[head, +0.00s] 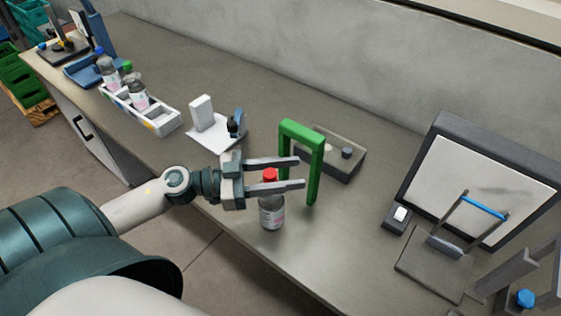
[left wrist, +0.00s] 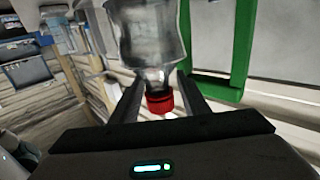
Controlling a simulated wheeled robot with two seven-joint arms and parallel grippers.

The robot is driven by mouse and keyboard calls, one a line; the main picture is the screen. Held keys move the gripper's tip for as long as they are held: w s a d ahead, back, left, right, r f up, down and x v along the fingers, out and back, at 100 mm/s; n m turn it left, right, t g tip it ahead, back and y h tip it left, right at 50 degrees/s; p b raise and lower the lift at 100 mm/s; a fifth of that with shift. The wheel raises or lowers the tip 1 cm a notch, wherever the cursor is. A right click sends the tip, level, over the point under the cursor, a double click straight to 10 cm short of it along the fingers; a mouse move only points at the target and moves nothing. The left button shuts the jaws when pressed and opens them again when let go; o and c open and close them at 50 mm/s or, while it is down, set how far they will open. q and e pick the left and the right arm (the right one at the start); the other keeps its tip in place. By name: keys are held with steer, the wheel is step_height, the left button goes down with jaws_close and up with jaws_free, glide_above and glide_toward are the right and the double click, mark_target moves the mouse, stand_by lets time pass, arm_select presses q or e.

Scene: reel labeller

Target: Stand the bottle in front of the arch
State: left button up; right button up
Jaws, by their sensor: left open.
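A clear bottle (head: 271,213) with a red cap (head: 270,175) and a pale label stands upright on the bench, just in front of the green arch (head: 315,170). My left gripper (head: 300,172) is open at the height of the cap, with its fingers reaching toward the arch. In the left wrist view the bottle (left wrist: 148,40) and its red cap (left wrist: 160,102) show between the two open fingers (left wrist: 160,105). The green arch (left wrist: 240,50) is to the right there. I cannot tell whether a finger touches the cap. My right gripper is not in view.
A grey box with a dark knob (head: 346,153) sits behind the arch. A white rack (head: 160,122) with bottles stands at the left. A framed panel (head: 480,180) and a stand with a blue bar (head: 484,207) are at the right. The bench front edge is close to the bottle.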

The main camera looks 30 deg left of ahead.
arm_select(q)
steer(key=shift+r, duration=0.1)
steer(key=shift+s+a+b, duration=0.4)
steer(key=shift+s+a, duration=0.05)
steer(key=shift+a, duration=0.1)
steer(key=b+v, duration=0.3)
steer(key=v, duration=0.7)
steer(key=shift+s+a, duration=0.15)
steer(key=shift+s, duration=0.05)
